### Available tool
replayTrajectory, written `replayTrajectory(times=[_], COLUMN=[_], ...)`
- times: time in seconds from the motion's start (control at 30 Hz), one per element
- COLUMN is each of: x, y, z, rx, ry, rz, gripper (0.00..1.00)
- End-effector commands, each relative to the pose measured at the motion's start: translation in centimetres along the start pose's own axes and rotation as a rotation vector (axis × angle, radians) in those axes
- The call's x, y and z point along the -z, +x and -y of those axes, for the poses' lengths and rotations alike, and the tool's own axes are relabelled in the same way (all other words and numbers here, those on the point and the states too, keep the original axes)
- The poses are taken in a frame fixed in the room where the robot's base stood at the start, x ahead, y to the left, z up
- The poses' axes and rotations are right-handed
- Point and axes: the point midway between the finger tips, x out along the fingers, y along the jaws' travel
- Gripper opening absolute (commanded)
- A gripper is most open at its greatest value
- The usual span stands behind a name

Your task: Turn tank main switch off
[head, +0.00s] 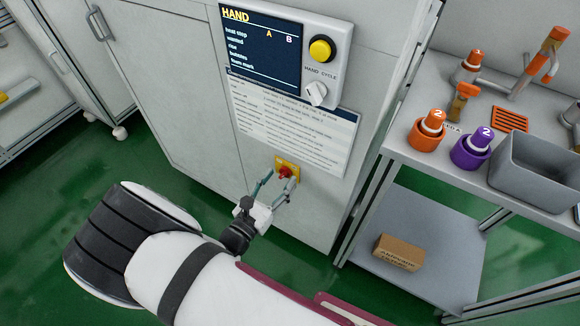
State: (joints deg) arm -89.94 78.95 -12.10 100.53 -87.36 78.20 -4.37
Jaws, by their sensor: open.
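A red rotary switch (285,172) on a yellow plate (294,166) is set low on the front of the white cabinet (185,80), below a printed instruction sheet (290,130). It looks like the tank main switch, but no label on it is readable. My gripper (273,184) is open in front of it, with one finger to the left and one to the right of the red knob. I cannot tell whether the fingers touch the knob. The knob's exact setting is too small to tell.
Above are a dark HAND panel (262,45), a yellow button (321,48) and a white knob (316,93). At right, a grey table (415,165) holds orange and purple numbered bottles and a grey bin (535,170). A cardboard box (398,252) lies on its lower shelf.

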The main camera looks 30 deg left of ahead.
Motion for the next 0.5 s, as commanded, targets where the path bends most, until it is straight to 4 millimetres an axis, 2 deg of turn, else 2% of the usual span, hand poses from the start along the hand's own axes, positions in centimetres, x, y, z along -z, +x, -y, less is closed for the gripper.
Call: replayTrajectory(times=[0.37, 0.5], x=[0.01, 0.01], y=[0.07, 0.06], z=[-0.08, -0.08], rx=[-0.006, -0.006], ry=[0.0, 0.0], rz=[0.0, -0.001], gripper=[0.49, 0.19])
